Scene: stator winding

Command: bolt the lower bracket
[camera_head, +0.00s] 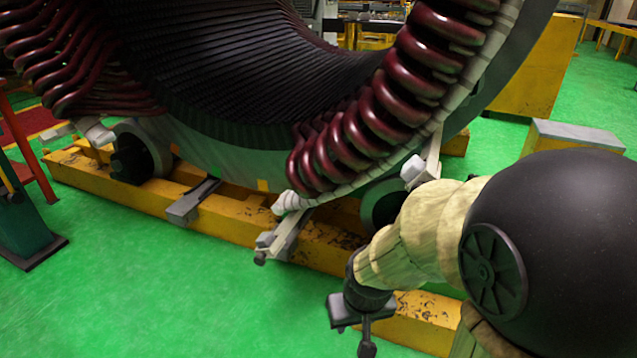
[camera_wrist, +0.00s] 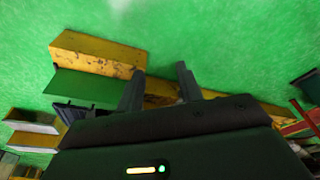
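The stator (camera_head: 225,60) has a dark slotted bore and dark red coils (camera_head: 375,120) around its rim. A pale grey bracket (camera_head: 285,235) sticks out below the lowest coils, over the yellow beam. Another light grey bracket (camera_head: 428,165) sits higher on the right rim. I cannot tell for certain which is the lower bracket, and no bolt is clear. My gripper (camera_head: 354,325) is over the green floor in front of the beam, right of and nearer than the first bracket, apart from it. In the wrist view its two fingers (camera_wrist: 158,88) are spread with nothing between them.
The yellow beam (camera_head: 120,188) runs under the stator, with a grey cross bar (camera_head: 194,202) and dark rollers (camera_head: 140,150) on it. My arm covers its right part. A green stand (camera_head: 25,215) is at left. Green floor (camera_head: 170,290) in front is clear.

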